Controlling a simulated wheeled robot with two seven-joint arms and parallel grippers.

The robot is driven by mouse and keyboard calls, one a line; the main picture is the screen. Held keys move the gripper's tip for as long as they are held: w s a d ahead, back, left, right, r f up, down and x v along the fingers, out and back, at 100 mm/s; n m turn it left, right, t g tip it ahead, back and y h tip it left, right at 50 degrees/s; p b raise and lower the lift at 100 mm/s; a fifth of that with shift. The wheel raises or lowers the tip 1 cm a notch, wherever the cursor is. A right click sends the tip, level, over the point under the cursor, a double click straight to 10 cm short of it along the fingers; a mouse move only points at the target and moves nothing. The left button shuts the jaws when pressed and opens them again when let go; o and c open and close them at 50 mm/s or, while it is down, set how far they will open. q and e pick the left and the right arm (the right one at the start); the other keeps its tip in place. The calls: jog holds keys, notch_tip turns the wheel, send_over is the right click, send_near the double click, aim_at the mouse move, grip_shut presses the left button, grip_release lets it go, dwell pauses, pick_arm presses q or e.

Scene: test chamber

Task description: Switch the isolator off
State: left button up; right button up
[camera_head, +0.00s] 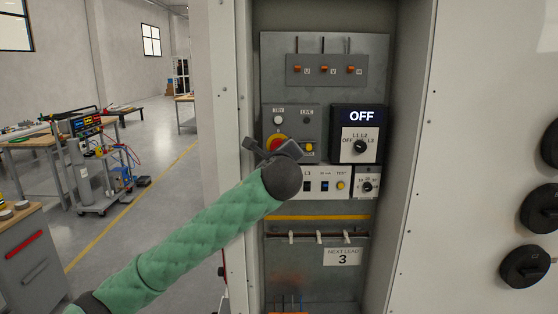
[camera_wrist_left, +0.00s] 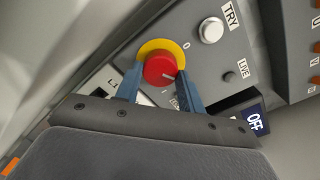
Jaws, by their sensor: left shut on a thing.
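The isolator is a red rotary knob (camera_wrist_left: 160,69) on a yellow disc (camera_wrist_left: 152,46), set in a grey panel (camera_head: 291,112) in the open cabinet. In the left wrist view the marks 0 and I stand beside it. A short pale line shows on the knob's face; I cannot tell exactly which mark it points to. My left gripper (camera_wrist_left: 158,84) is shut on the knob, with one blue finger on either side. In the head view my wrist and gripper (camera_head: 268,149) partly cover the knob (camera_head: 278,143).
The TRY button (camera_wrist_left: 211,30) and LIVE lamp (camera_wrist_left: 230,77) are near the knob. A black tester (camera_head: 359,117) to the right displays OFF. The cabinet's left edge (camera_head: 243,80) is close to my arm. Small switches (camera_head: 325,185) lie below.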

pick_arm(q)
jog(key=shift+n+b, duration=3.05)
jog(key=shift+n, duration=2.85)
pick_arm(e)
jog(key=w+a+r, duration=0.4)
jog(key=w+r, duration=0.4)
jog(key=w, duration=0.2)
jog(key=shift+a+r, duration=0.15)
jog(key=shift+a, duration=0.15)
pick_arm(q)
jog(key=o, duration=1)
jog(key=shift+s, duration=0.1)
